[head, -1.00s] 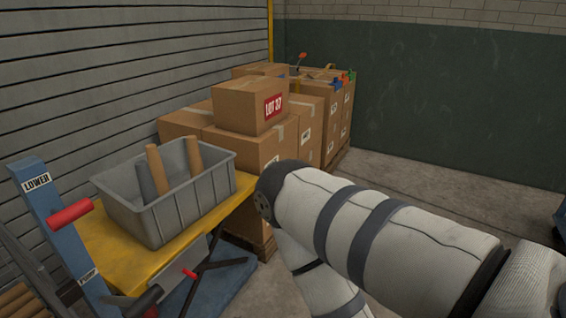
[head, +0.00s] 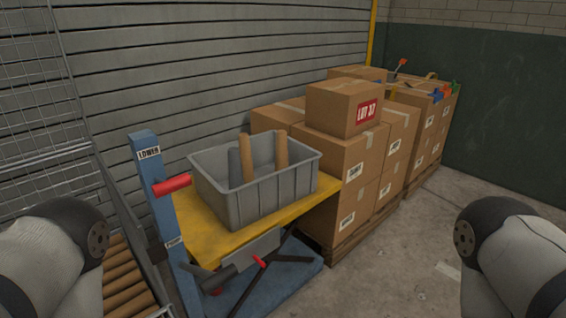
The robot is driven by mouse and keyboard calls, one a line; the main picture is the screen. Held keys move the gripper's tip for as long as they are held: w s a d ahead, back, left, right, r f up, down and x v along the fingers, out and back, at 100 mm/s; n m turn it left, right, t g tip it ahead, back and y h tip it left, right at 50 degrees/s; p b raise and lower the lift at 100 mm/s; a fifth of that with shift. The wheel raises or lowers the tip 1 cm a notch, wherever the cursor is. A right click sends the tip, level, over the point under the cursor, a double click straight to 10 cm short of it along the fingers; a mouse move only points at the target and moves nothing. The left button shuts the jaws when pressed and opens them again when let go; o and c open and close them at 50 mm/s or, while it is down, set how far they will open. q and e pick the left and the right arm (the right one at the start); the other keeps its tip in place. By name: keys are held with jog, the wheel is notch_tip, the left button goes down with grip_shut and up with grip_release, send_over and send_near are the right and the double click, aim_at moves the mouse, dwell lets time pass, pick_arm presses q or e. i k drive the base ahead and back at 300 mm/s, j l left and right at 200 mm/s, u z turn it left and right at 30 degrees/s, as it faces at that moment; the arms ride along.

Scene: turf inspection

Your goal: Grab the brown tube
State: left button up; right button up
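Two brown tubes stand upright in a grey bin (head: 262,200). The right brown tube (head: 281,150) rises above the bin's rim, and the left brown tube (head: 246,157) stands beside it. A dark grey tube (head: 235,168) is next to them. The lower ends of the tubes are hidden by the bin wall. The bin sits on a yellow lift table top (head: 190,232). Parts of both my arms show at the lower left and lower right edges. Neither gripper is in the picture.
The lift has a blue post (head: 160,210) with a red handle (head: 172,184). Stacked cardboard boxes (head: 340,155) on a pallet stand right of it. A roller conveyor (head: 122,275) and wire mesh (head: 35,90) are at left. The floor at right (head: 420,240) is clear.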

aim_at(281, 150)
jog(key=i+l+u, duration=0.25)
jog(key=u, duration=0.15)
jog(key=i+l+u, duration=0.15)
jog(key=l+u, duration=0.2)
jog(key=i+l+u, duration=0.15)
jog(key=l+u, duration=0.25)
